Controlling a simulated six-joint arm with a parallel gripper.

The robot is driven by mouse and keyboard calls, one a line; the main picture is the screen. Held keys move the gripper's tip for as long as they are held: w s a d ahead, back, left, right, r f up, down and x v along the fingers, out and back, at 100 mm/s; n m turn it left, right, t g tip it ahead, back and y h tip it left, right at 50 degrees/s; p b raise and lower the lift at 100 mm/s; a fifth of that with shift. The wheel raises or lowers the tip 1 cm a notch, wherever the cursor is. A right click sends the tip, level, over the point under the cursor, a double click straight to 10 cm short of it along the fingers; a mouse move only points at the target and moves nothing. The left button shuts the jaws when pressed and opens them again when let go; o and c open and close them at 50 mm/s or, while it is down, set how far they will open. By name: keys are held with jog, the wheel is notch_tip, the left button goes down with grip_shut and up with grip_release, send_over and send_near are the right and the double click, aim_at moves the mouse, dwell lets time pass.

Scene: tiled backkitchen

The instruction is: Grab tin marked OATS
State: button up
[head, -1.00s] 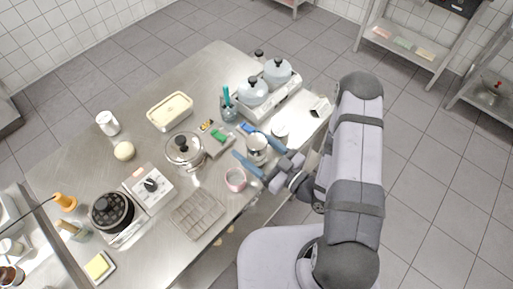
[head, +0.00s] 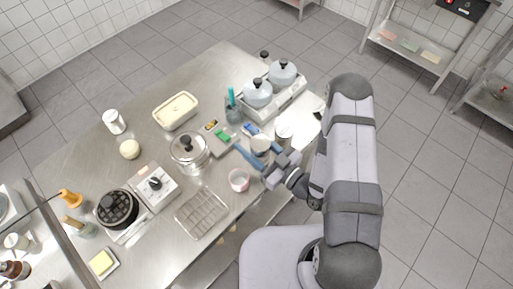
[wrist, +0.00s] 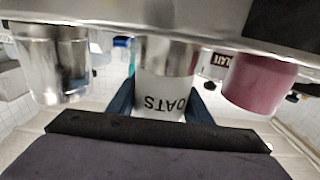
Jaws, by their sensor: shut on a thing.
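The white tin marked OATS (wrist: 165,90) shows upside down in the wrist view, between the two blue fingers of my gripper (wrist: 161,103). Its lettering faces the camera. In the head view the tin (head: 261,144) stands near the right edge of the steel table, and my gripper (head: 260,155) is around it at table height. The gripper is shut on the tin. The fingers and wrist hide part of its lower side in the head view.
A pale round tin (head: 284,130) is just behind on the right. A wire rack (head: 202,213) lies nearer. Blue-grey pots (head: 257,93) stand at the back.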

jog(key=shift+r, duration=0.15)
jog(key=shift+c, duration=0.2)
notch_tip(320, 180, up, 10)
jog(key=p, duration=0.2)
dwell(0.3)
